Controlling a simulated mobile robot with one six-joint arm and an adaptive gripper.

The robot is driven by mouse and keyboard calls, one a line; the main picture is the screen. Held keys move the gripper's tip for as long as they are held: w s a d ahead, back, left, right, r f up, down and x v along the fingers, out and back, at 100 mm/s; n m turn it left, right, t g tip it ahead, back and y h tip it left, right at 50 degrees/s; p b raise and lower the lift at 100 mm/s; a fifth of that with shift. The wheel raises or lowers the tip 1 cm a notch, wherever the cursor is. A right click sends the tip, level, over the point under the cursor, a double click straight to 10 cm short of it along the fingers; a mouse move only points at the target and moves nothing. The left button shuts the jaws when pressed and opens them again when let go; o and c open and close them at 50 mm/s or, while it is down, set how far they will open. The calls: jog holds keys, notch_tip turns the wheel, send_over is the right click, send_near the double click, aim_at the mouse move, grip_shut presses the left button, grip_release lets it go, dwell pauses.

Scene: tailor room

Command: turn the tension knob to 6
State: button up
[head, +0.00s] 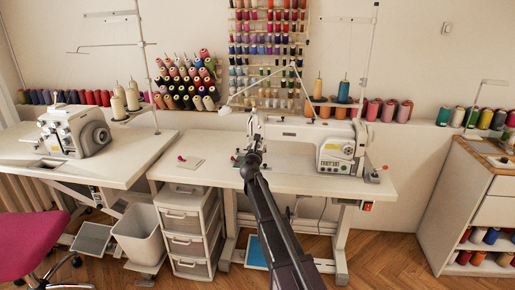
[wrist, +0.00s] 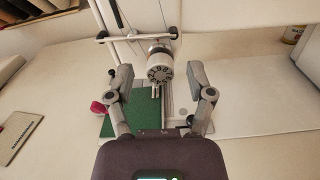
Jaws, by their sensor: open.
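The tension knob (wrist: 160,72) is a round dial with dark numbers on its rim, on the head end of the white sewing machine (head: 296,138). In the wrist view it sits between and just beyond the fingertips of my gripper (wrist: 163,84). The two fingers are spread wide, one on each side, and appear apart from the knob. The numbers are too small to read surely, and I cannot tell which one is at the mark. In the head view my arm hides the knob, and my gripper (head: 252,160) is small and dark at the machine's head.
Green cloth (wrist: 118,125) lies under the machine's needle area, with a pink object (wrist: 98,107) beside it. A thin metal bar (wrist: 130,37) crosses just beyond the knob. The white table (head: 290,178) is mostly bare around the machine. Another machine (head: 75,130) stands on the left table.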

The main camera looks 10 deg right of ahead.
jog(key=shift+w, duration=0.1)
grip_shut()
jog(key=shift+n, duration=0.5)
jog(key=n, duration=2.2)
jog(key=shift+w+n, duration=0.2)
jog(key=shift+n, duration=0.2)
dwell(0.3)
